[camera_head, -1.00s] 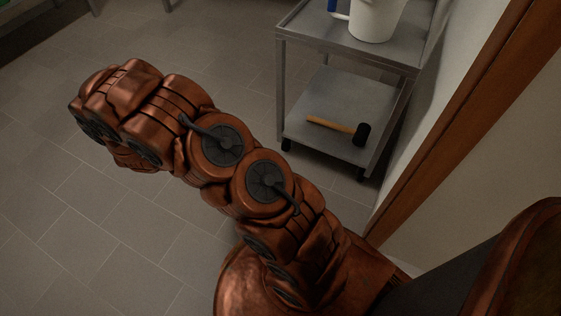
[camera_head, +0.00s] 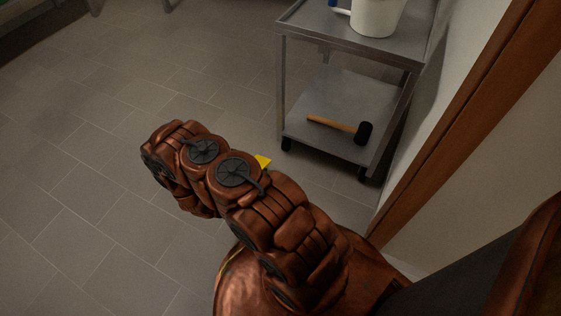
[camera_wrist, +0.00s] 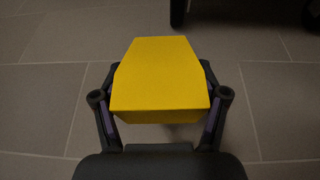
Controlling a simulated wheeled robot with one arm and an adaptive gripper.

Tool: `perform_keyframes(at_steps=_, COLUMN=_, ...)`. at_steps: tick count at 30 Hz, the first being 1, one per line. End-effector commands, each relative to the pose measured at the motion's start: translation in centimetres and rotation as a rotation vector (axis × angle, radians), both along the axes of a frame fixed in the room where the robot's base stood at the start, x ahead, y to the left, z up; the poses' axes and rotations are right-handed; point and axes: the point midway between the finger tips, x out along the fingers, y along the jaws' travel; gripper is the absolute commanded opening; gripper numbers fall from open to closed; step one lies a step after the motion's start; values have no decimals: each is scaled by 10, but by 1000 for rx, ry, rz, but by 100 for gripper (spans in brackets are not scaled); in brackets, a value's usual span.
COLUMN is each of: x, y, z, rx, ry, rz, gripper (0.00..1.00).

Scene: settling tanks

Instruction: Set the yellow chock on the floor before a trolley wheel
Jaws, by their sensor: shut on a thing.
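The yellow chock (camera_wrist: 158,75) is between the two fingers of my gripper (camera_wrist: 160,112) in the wrist view, and the fingers are shut on its sides. Grey floor tiles show around and beyond it. In the head view only a small corner of the chock (camera_head: 263,161) shows past my arm, and my gripper is hidden there. The metal trolley (camera_head: 345,100) stands beyond my arm with dark wheels; a front left wheel (camera_head: 287,143) and a front right wheel (camera_head: 362,174) show. A dark wheel (camera_wrist: 178,12) also shows at the top of the wrist view.
A mallet (camera_head: 340,127) lies on the trolley's lower shelf, and a white bucket (camera_head: 377,15) stands on top. A wall with a brown wooden edge (camera_head: 460,130) is close on the right. Tiled floor to the left is clear.

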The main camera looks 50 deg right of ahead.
Motion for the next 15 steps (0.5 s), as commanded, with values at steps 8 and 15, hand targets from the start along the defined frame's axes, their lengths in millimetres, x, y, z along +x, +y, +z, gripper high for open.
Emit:
perform_keyframes(at_steps=8, x=-27, y=-16, z=-24, rx=1, ry=-1, rz=-38, gripper=27)
perform_keyframes(at_steps=15, x=-17, y=-56, z=-48, rx=2, ry=-3, rz=-42, gripper=27)
